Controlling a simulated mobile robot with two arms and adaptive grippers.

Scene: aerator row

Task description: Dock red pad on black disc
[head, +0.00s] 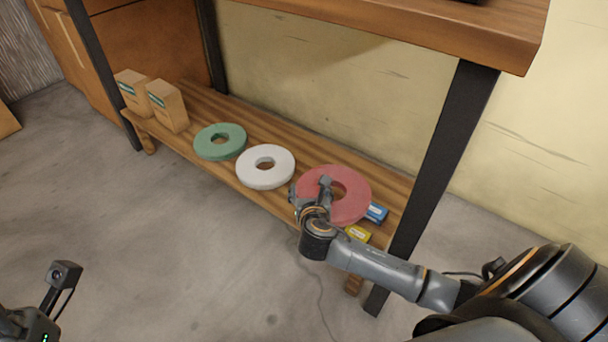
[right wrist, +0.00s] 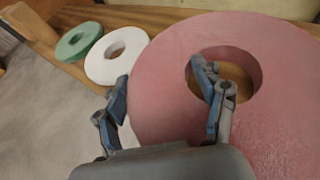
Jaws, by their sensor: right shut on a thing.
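The red pad (head: 358,202) is a thick ring with a round hole, at the right end of the low wooden shelf. My right gripper (head: 309,188) is shut on its near left side. In the right wrist view one finger reaches into the hole of the red pad (right wrist: 165,55) and the other is outside its rim. The pad looks about flat; whether it is clear of the shelf I cannot tell. No black disc can be made out. Of my left arm only a part shows at the bottom left, without its fingers.
A white ring (head: 265,167) and a green ring (head: 220,142) lie left of the pad. Two cardboard boxes (head: 167,106) stand at the shelf's left end. A blue box (head: 376,212) and a yellow box (head: 358,234) lie beside the pad. A wooden tabletop (head: 420,35) overhangs the shelf.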

